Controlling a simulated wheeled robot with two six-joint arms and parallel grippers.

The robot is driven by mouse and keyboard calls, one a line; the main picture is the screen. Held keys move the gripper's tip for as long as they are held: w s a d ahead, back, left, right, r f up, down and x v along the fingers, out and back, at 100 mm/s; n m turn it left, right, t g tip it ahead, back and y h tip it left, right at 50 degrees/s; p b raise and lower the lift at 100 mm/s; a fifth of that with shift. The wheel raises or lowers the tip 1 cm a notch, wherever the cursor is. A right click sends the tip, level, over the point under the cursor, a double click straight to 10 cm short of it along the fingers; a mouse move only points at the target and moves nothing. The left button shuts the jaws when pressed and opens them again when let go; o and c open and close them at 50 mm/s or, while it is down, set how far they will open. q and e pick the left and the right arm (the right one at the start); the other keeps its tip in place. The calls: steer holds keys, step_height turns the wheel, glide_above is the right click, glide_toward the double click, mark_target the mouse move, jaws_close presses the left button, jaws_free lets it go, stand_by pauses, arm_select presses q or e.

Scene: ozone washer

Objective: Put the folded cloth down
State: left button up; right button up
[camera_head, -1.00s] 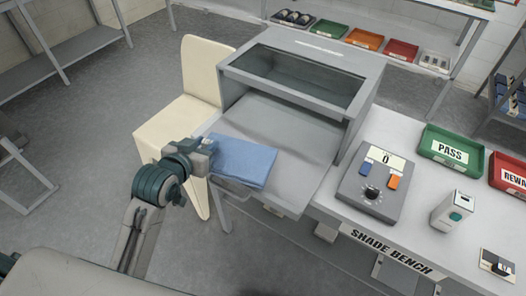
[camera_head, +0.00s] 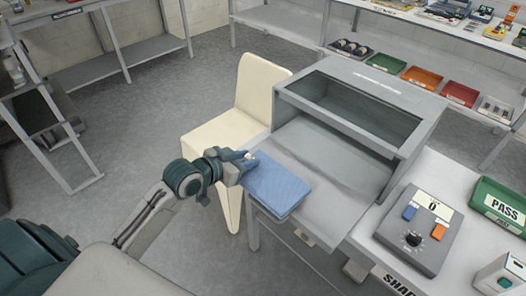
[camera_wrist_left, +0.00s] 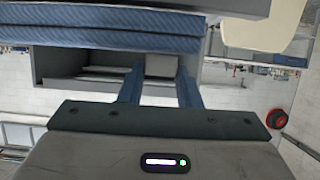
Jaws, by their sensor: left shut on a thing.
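The folded blue cloth (camera_head: 275,187) is a flat, layered stack at the left front edge of the washer's grey open shelf (camera_head: 335,200). I cannot tell whether it rests on the shelf or hangs just above it. My left gripper (camera_head: 240,162) is shut on the cloth's left edge. In the left wrist view the cloth (camera_wrist_left: 110,32) spans the top left, and the blue fingers of my left gripper (camera_wrist_left: 158,84) reach up to it. My right gripper is not in view.
The grey washer box (camera_head: 360,105) with a dark window stands behind the shelf. A cream chair (camera_head: 240,110) is close on the left. A control box (camera_head: 420,228) and a green PASS tray (camera_head: 500,205) sit on the bench at right. Open floor lies left.

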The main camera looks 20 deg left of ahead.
mark_target(258, 151)
arm_select(q)
steer(key=w, duration=0.3)
steer(key=w+p, duration=0.1)
steer(key=w, duration=0.3)
steer(key=shift+w+a+f, duration=0.1)
steer(key=shift+w+f, duration=0.1)
steer(key=shift+w, duration=0.1)
steer(key=shift+w+f, duration=0.1)
steer(key=shift+w, duration=0.15)
steer(key=shift+w+f, duration=0.1)
steer(key=shift+f, duration=0.45)
step_height(258, 151, down, 2)
steer(key=shift+f+p, duration=0.1)
steer(key=shift+p, duration=0.4)
steer(key=shift+f, duration=0.15)
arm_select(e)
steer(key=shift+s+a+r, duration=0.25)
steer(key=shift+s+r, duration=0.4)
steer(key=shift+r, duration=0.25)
arm_select(q)
steer(key=o, duration=1.1)
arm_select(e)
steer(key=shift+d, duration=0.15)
